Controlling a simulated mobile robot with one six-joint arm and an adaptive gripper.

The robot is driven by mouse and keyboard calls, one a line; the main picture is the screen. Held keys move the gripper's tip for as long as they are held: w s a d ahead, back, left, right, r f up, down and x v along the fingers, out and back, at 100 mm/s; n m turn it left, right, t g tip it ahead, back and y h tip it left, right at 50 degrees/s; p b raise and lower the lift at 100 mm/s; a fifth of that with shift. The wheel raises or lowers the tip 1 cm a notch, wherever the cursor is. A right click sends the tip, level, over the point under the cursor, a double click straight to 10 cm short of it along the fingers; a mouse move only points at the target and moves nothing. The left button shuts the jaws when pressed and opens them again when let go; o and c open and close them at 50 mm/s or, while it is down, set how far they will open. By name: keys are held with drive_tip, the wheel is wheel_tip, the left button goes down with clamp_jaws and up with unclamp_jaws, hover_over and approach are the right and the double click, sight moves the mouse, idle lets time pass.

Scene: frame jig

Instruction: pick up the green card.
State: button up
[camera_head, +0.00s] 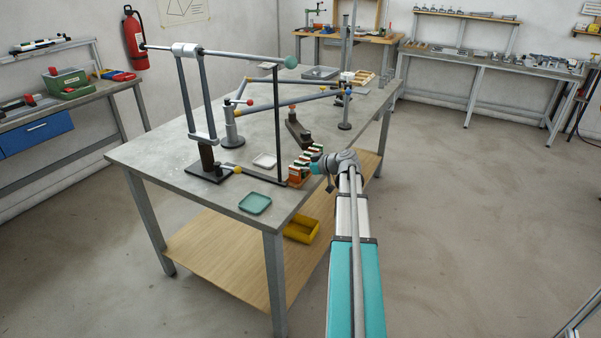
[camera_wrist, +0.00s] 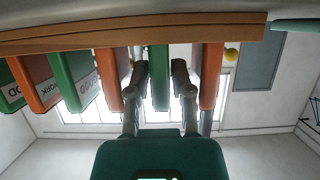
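A row of green and orange cards (camera_head: 308,156) stands in a brown rack (camera_head: 295,177) near the right edge of the grey table. In the wrist view a green card (camera_wrist: 159,78) hangs from the brown rack bar (camera_wrist: 200,30), since that view looks upside down. My gripper (camera_wrist: 159,70) has one finger on each side of this card. The fingers are parted, and slim gaps seem to show beside the card; firm contact is not visible. In the head view my gripper (camera_head: 319,168) is at the right side of the row, its fingers partly hidden.
Orange cards (camera_wrist: 109,80) (camera_wrist: 210,75) stand close outside both fingers. More green and orange cards (camera_wrist: 72,80) are at the left. A thin dark upright post (camera_head: 278,125) rises beside the rack. A teal tray (camera_head: 255,203) and a white dish (camera_head: 264,161) lie nearby on the table.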

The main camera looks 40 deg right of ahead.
drive_tip(key=shift+b+x, duration=0.3)
drive_tip(key=shift+x, duration=0.95)
clamp_jaws()
